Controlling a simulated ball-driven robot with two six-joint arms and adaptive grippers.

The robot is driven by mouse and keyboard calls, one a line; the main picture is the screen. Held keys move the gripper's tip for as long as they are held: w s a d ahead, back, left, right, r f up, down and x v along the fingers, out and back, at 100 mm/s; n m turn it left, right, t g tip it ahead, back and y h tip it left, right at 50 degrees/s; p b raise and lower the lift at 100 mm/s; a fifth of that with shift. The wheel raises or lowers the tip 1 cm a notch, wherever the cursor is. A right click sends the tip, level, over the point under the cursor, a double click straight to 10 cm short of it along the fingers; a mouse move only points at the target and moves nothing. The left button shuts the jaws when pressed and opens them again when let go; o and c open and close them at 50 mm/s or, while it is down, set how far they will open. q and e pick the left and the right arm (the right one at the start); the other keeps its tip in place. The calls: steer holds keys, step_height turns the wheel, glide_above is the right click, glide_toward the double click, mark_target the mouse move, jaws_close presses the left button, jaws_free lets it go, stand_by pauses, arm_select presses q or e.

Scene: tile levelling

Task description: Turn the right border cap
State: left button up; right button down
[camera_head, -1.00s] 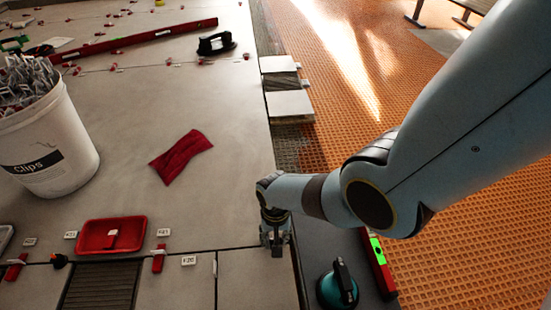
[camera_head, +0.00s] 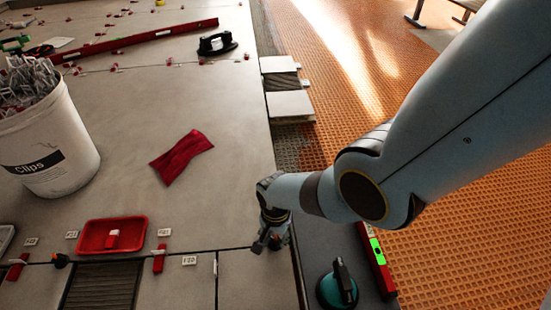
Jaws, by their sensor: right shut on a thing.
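My right gripper (camera_head: 268,243) points down at the tile seam near the right border of the tiled surface (camera_head: 235,215). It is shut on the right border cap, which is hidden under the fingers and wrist. I cannot make out the cap's own shape or angle. Other red caps stand along the same seam, one at the tag right of the red tray (camera_head: 159,258) and one at the far left (camera_head: 17,266). My left gripper is not in view.
A red tray (camera_head: 84,240), a folded red cloth (camera_head: 182,157) and a white bucket of clips (camera_head: 62,176) stand left of the gripper. A teal suction cup (camera_head: 337,290) and a red level (camera_head: 377,256) lie to the right. Tile between cloth and gripper is clear.

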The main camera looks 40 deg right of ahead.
steer(key=c, duration=1)
jaws_free()
steer(key=shift+r, duration=0.1)
step_height(320, 180, up, 12)
steer(key=shift+f, duration=0.1)
